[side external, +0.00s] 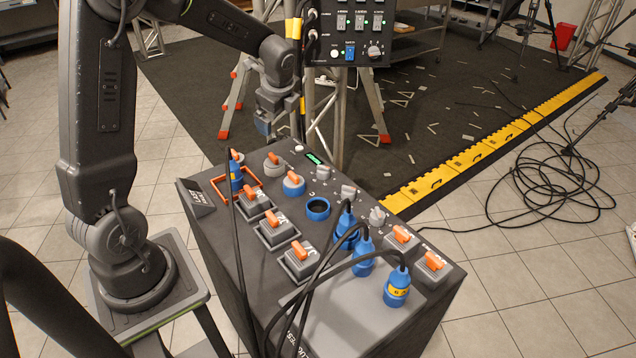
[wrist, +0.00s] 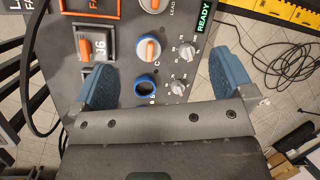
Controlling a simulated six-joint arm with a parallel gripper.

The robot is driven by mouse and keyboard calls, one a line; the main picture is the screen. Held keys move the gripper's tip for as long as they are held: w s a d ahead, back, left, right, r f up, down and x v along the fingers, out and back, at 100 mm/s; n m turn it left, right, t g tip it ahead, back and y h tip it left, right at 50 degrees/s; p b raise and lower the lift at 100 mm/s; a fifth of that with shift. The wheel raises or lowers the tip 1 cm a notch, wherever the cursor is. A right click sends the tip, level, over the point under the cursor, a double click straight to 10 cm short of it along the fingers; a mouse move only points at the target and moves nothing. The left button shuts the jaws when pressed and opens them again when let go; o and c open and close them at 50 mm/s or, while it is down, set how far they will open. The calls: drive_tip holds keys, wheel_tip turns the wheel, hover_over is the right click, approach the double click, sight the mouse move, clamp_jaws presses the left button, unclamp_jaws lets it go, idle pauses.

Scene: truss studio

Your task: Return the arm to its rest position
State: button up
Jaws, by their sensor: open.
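My gripper (side external: 266,128) hangs beyond the far edge of the grey control box (side external: 345,315) in the side external view, below my bent forearm. In the wrist view my gripper (wrist: 165,70) shows two blue fingers spread wide apart, with nothing held between them. The box's top panel shows between and beyond the fingers, with a blue ring socket (wrist: 145,86) and a white-and-orange knob (wrist: 148,48). I cannot tell the exact height of the fingers above the panel.
Blue plugs (side external: 397,287) with black cables stand in the box top. A switch panel (side external: 350,32) on a truss rises close behind my gripper. A yellow-edged dark mat (side external: 480,155) lies behind. Loose cable (side external: 545,190) is coiled on the tiled floor at right.

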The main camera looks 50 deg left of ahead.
drive_tip(key=s+d+r+n+t+h, duration=0.1)
drive_tip(key=s+d+r+n, duration=0.3)
drive_tip(key=d, duration=0.3)
drive_tip(key=s+d+r+n+t, duration=0.25)
drive_tip(key=s+d+r, duration=0.2)
drive_tip(key=d, duration=0.25)
drive_tip(key=s+d+r+n+h, duration=0.1)
drive_tip(key=s+d+n+h, duration=0.2)
drive_tip(key=s+d+n, duration=0.4)
drive_tip(key=shift+s+d+t, duration=0.45)
drive_tip(key=shift+s+d, duration=0.35)
drive_tip(key=shift+s, duration=1.35)
drive_tip(key=shift+n, duration=0.25)
